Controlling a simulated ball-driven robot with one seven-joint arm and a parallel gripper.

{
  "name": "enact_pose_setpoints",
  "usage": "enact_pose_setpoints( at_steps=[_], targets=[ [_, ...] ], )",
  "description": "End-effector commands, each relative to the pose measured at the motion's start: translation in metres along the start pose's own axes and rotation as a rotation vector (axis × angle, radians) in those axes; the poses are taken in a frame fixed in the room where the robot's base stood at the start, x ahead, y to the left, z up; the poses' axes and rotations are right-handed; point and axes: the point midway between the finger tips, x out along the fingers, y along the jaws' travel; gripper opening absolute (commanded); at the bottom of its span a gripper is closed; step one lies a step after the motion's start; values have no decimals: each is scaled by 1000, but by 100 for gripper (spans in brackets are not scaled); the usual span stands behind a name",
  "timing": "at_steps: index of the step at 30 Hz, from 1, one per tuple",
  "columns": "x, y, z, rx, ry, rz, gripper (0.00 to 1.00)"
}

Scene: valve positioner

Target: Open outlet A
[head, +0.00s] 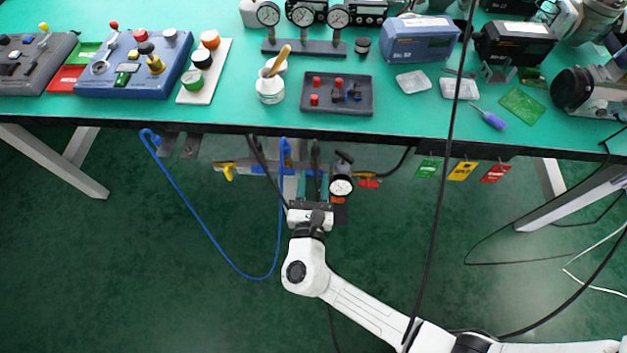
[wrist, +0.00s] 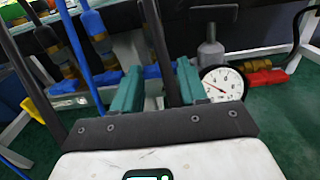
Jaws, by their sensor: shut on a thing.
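Below the bench edge hangs pipework with a yellow handle (head: 228,174) at its left end, also in the wrist view (wrist: 33,109). A red handle (head: 369,183) is at its right end, also in the wrist view (wrist: 268,78). A white dial gauge (head: 341,187) sits between them, right of my gripper (head: 308,200). In the wrist view, my gripper's teal fingers (wrist: 160,85) stand a little apart, shut on a slim black rod-like part (wrist: 161,50). What it belongs to is unclear. I cannot read any outlet A label.
A grey T-handle (wrist: 211,48) stands above the gauge. Green, yellow and red tags (head: 462,171) hang to the right. The bench (head: 130,112) overhangs the pipework. The floor in front is mostly clear.

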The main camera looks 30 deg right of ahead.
Motion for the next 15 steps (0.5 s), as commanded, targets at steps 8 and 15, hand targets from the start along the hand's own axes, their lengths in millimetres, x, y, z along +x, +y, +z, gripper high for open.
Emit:
enact_pose_setpoints(
  at_steps=[8, 15],
  targets=[
    [0, 0, -3, 95, 0, -1, 12],
    [0, 0, -4, 285, -2, 0, 12]
  ],
)
